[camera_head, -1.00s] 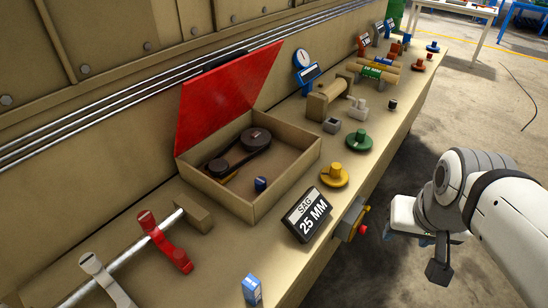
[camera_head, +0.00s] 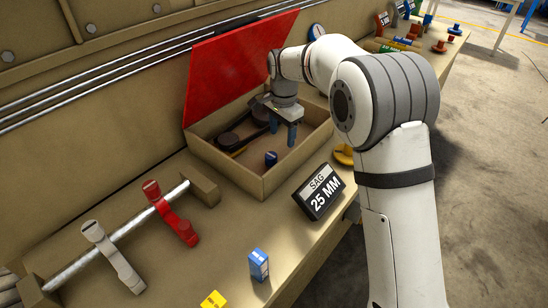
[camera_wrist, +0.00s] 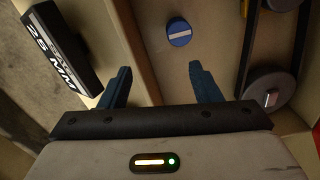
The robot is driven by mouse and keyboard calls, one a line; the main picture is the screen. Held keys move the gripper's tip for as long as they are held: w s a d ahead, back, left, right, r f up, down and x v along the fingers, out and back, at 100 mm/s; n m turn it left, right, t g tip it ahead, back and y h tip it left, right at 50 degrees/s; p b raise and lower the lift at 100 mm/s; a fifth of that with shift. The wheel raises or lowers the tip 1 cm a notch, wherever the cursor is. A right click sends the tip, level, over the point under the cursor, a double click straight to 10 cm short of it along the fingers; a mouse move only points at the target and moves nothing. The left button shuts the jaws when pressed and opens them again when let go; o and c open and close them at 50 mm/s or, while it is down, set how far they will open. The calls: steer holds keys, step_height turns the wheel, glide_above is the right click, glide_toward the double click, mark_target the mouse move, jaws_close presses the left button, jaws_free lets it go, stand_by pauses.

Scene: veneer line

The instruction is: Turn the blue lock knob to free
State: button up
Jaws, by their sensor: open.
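The blue lock knob (camera_head: 271,158) stands on the floor of an open box (camera_head: 254,181), near its front wall. In the wrist view the knob (camera_wrist: 179,33) is a round blue disc with a white bar across its top. My gripper (camera_head: 284,140) is inside the box, behind and to the right of the knob, fingers pointing down. In the wrist view my gripper (camera_wrist: 160,78) is open and empty. The knob lies ahead of the gap between the fingertips, apart from both. The knob's sides are mostly hidden from above.
The red lid (camera_head: 235,65) stands raised behind the box. Dark pulleys with a belt (camera_wrist: 268,88) lie beside my gripper. The SAG 25 MM sign (camera_head: 319,192) stands in front of the box. Red (camera_head: 171,213) and white (camera_head: 112,257) levers sit on a rod at the left.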

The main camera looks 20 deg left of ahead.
mark_target(271, 156)
steer(key=a+f, duration=0.3)
steer(key=shift+w+a+f, duration=0.15)
steer(key=shift+a+f, duration=0.05)
steer(key=shift+a, duration=0.1)
steer(key=shift+m, duration=0.3)
step_height(271, 156, down, 8)
steer(key=shift+r+p, duration=0.25)
steer(key=shift+p, duration=0.25)
steer(key=shift+c, duration=0.3)
